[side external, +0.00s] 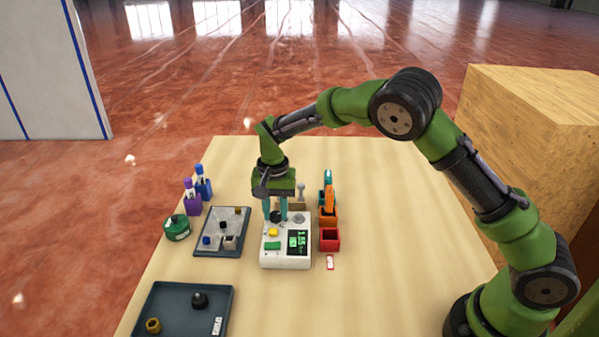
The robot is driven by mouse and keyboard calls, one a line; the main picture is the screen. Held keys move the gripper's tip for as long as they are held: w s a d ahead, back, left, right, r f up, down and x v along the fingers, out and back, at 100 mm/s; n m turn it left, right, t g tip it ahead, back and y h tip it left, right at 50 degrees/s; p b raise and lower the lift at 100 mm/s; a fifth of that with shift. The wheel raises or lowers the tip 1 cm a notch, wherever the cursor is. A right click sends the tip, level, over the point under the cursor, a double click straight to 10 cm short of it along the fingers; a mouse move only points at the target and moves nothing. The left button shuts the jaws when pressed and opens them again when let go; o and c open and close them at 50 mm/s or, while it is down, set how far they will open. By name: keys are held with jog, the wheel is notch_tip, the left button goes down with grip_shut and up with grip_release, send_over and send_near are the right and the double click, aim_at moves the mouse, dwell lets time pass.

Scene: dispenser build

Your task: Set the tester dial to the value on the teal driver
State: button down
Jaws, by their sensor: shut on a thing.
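The tester (271,258) is a white box on the table with a yellow button, a green button, a grey knob and a dark screen (299,240). The screen's green digits look like 1.85 but are small. My gripper (276,212) points down over the tester's back left, its teal fingers shut on the black dial (276,217). The fingers partly hide the dial, and its pointer cannot be read. The teal driver (328,177) stands upright in a teal holder at the back right of the tester. No value on it is legible.
An orange driver (330,199) in an orange holder and an empty red holder (329,239) stand right of the tester. A grey tray (214,248), a green round container (177,228) and purple and blue drivers are left. A dark tray (180,312) is front left.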

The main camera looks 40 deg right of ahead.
aim_at(279, 213)
dwell(0.3)
jog(key=c, duration=0.8)
grip_release()
notch_tip(279, 213, up, 17)
jog(key=s+d+r+n+t, duration=0.1)
jog(key=s+t, duration=0.1)
jog(key=s, duration=0.6)
jog(key=s+d+r+n+t+y, duration=0.1)
jog(key=s+d+n+t, duration=0.1)
jog(key=s, duration=0.7)
jog(key=s+d+r+n+t+y, duration=0.1)
jog(key=s+d+n+t, duration=0.1)
jog(key=s, duration=0.7)
jog(key=shift+s+d+t, duration=0.1)
jog(key=shift+s+t, duration=0.05)
jog(key=shift+t, duration=0.45)
